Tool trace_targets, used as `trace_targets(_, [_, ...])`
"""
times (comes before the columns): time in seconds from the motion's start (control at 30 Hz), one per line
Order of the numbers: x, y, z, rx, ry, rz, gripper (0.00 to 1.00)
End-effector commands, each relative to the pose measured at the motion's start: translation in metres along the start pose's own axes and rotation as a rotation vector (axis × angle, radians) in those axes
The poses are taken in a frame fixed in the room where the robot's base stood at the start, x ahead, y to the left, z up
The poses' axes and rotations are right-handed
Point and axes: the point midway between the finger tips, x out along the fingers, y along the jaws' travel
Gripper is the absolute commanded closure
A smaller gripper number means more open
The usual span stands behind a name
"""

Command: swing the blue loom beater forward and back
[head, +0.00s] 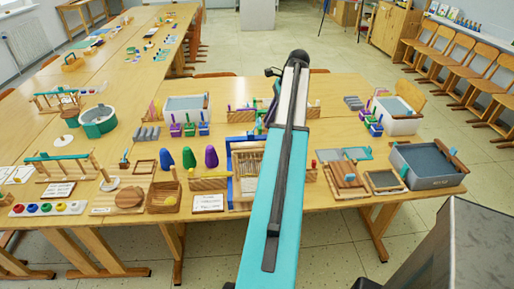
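A small table loom (248,163) with pale warp threads stands on the wooden table near its front edge, just left of my arm. The blue loom beater (229,178) shows as an upright blue post at the loom's left side. A blue bar along the loom's top runs right, towards my arm. My arm hides the loom's right part, so the beater's far end and its tilt cannot be told.
Blue, green and purple cones (189,158) and a small wooden crate (163,196) stand left of the loom. A white card (208,203) lies in front. Right of my arm are small wooden frames (385,181) and a grey tub (431,181).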

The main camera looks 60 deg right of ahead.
Motion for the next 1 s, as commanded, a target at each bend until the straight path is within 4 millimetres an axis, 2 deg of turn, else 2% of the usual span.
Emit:
trace_targets(0.47, [0.001,0.000,-0.009,0.012,0.000,-0.005,0.80])
trace_targets(0.67, [0.016,0.001,-0.009,0.012,0.000,-0.003,0.80])
trace_targets(1.0, [0.056,0.001,-0.009,0.012,0.000,-0.003,0.80])
